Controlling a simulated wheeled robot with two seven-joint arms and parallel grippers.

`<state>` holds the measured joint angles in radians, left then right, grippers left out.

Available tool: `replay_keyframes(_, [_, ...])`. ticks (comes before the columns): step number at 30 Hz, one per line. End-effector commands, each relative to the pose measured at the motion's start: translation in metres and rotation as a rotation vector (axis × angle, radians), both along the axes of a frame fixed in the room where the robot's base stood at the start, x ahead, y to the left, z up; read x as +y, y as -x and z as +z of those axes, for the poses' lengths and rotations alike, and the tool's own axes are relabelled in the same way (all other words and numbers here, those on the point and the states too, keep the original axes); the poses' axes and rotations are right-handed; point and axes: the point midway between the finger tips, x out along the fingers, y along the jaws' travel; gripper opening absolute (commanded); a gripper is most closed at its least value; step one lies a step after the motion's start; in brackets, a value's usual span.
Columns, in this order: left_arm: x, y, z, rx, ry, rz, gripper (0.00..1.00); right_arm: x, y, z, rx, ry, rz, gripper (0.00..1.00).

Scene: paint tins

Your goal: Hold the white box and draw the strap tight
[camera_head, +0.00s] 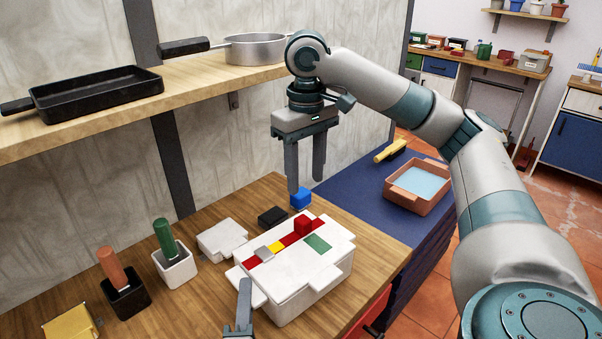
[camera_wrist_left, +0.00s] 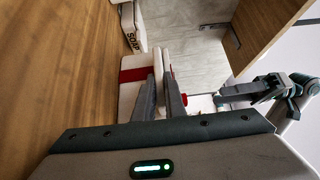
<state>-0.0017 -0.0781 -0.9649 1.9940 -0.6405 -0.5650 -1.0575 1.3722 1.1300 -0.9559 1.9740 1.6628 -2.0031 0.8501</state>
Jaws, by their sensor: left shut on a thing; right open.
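The white box (camera_head: 291,297) stands on the wooden bench. A red strap (camera_head: 290,241) crosses its top, with a grey buckle (camera_head: 264,253), a yellow stretch (camera_head: 276,247) and a raised red block (camera_head: 303,226). A blue block (camera_head: 300,198) shows just beyond the box's far edge; whether it joins the strap is unclear. My left gripper (camera_head: 244,288) is shut on the near-left side of the box; its fingers (camera_wrist_left: 160,82) and the box (camera_wrist_left: 129,91) also show in the left wrist view. My right gripper (camera_head: 305,184) is open and empty above the blue block.
A white block (camera_head: 222,239) and a black block (camera_head: 272,217) lie behind the box. Two holders with green (camera_head: 164,238) and orange (camera_head: 112,265) handles stand at left. A shelf with pans (camera_head: 97,94) runs above. A tray (camera_head: 416,184) sits on the blue surface at right.

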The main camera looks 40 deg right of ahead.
Motion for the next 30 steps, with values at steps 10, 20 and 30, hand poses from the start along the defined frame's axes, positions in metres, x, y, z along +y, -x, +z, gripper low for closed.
replay_keyframes(10, [0.001, 0.000, -0.004, 0.005, -0.005, 0.002, 0.32, 0.000, 0.000, -0.001, 0.000, 0.000, 0.000, 0.44])
replay_keyframes(20, [0.006, 0.008, -0.002, 0.003, -0.003, 0.001, 0.32, 0.000, 0.000, 0.000, 0.000, 0.000, 0.000, 0.44])
replay_keyframes(30, [0.037, 0.049, -0.003, 0.006, -0.004, 0.000, 0.32, 0.000, 0.000, 0.000, 0.000, 0.000, 0.000, 0.44])
